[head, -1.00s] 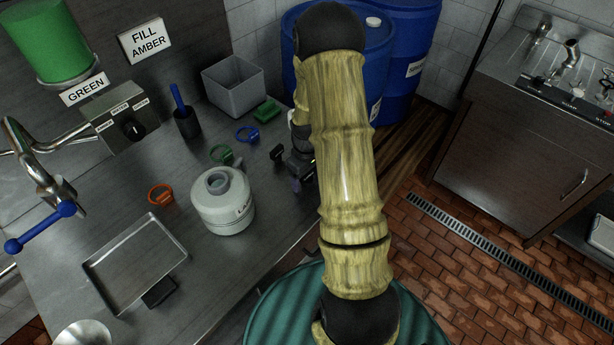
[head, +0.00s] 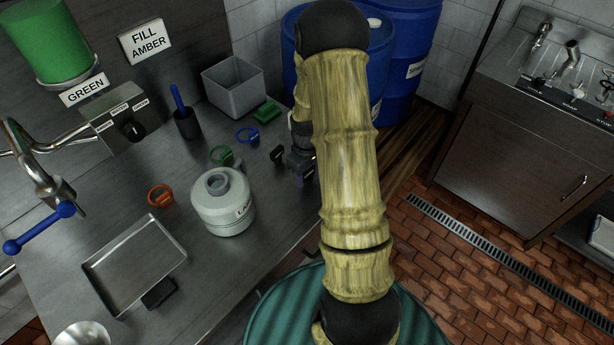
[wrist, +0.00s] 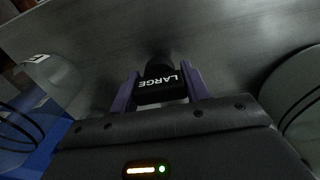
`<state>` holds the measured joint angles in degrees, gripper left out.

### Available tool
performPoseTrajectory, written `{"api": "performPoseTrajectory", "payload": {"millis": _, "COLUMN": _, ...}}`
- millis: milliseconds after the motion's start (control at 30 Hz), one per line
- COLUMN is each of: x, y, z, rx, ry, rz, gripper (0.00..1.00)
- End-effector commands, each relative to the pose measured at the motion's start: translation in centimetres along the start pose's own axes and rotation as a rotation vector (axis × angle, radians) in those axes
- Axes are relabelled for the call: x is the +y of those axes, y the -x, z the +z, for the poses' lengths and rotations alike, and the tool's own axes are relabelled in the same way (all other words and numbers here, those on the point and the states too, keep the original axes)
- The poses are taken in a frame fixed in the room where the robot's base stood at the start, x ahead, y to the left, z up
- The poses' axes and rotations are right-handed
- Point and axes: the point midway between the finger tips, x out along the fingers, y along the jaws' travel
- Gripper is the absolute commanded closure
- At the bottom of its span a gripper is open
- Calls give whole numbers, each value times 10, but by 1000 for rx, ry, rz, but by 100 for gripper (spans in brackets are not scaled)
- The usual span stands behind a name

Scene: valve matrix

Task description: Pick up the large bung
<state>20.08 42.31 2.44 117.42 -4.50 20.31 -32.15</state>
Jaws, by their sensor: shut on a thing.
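The large bung (wrist: 160,92) is a black plug with "LARGE" in white letters, seen in the wrist view. The two purple fingers of my gripper (wrist: 161,86) stand on either side of it, shut on it. Its darker far end points away toward the grey steel surface; I cannot tell whether it touches. In the head view my gripper (head: 299,172) is small and dark at the right of the steel bench, partly hidden by my arm. The bung cannot be clearly made out there.
A pale jug (head: 222,203) stands on the bench (head: 110,225) left of my gripper. Green (head: 222,155), blue (head: 247,135) and orange (head: 160,195) ring-shaped items lie nearby. A shallow tray (head: 136,264) lies front left. A grey bin (head: 236,92) and blue drums (head: 408,45) stand behind.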

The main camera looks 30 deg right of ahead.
Motion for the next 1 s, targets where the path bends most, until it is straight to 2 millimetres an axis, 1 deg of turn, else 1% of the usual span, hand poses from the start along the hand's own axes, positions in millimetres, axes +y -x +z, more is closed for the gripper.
{"api": "performPoseTrajectory", "payload": {"millis": 300, "x": 1, "y": 55, "z": -1, "rx": 4, "ry": 0, "rz": 4, "gripper": 75}}
{"api": "performPoseTrajectory", "payload": {"millis": 400, "x": 0, "y": 71, "z": 0, "rx": 2, "ry": 0, "rz": 3, "gripper": 75}}
{"api": "performPoseTrajectory", "payload": {"millis": 500, "x": 0, "y": 81, "z": 0, "rx": 0, "ry": 0, "rz": 2, "gripper": 75}}
{"api": "performPoseTrajectory", "payload": {"millis": 633, "x": 0, "y": 86, "z": 0, "rx": -1, "ry": 1, "rz": 1, "gripper": 75}}
{"api": "performPoseTrajectory", "payload": {"millis": 1000, "x": 0, "y": 85, "z": 0, "rx": -1, "ry": 0, "rz": 1, "gripper": 75}}
